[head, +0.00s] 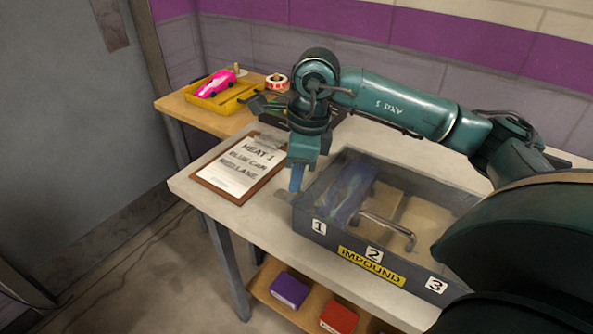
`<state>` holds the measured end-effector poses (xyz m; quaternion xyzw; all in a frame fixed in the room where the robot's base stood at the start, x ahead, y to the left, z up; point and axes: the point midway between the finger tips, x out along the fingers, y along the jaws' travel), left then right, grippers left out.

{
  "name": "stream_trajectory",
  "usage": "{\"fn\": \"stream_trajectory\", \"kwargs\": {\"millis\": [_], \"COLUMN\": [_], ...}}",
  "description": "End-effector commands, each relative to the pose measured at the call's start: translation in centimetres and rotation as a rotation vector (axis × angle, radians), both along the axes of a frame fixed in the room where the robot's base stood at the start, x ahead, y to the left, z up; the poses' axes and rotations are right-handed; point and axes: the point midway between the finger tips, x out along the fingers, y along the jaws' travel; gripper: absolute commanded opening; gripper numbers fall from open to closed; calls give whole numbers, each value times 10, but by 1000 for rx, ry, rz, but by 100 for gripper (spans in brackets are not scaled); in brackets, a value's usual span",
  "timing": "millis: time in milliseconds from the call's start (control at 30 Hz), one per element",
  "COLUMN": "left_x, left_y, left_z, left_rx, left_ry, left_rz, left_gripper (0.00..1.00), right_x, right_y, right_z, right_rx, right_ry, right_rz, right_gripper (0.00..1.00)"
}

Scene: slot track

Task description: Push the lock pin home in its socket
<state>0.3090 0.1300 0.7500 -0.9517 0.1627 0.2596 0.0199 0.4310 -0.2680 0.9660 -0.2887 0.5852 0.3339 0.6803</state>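The grey impound box (306,222) stands on the white table, with labels 1, 2 and 3 along its front. A clear cover seems to lie over it, and a blue car shape (350,192) shows inside at the left. A bent silver rod (388,226) lies along the box's front side, behind label 2. It may be the lock pin or a handle; I cannot tell, and no socket is clearly visible. My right gripper (297,178) points down at the box's left back corner, apart from the rod. Its blue tip shows edge-on, so its opening is unclear. My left gripper is out of view.
A clipboard (238,170) reading "HEAT 1 BLUE CAR MID LANE" lies left of the box. A pink car (216,84) sits in a yellow tray (232,103) on a wooden side table, near a tape roll (276,81). Purple (289,290) and red (338,318) boxes sit on the lower shelf.

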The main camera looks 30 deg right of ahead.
Motion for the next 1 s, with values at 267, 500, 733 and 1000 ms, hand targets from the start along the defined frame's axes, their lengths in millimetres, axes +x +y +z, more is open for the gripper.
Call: {"fn": "stream_trajectory", "kwargs": {"millis": [267,500,733,1000], "left_x": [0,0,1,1], "left_y": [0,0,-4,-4], "left_z": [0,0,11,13], "left_rx": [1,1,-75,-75], "left_ry": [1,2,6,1], "left_rz": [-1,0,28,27], "left_gripper": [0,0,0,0], "right_x": [-2,-3,-3,-5], "right_y": [2,3,4,-6], "right_z": [0,0,-1,62], "right_rx": [4,5,5,3], "right_ry": [6,8,9,-3], "right_rz": [7,11,13,6], "right_gripper": [40,40,40,40]}}
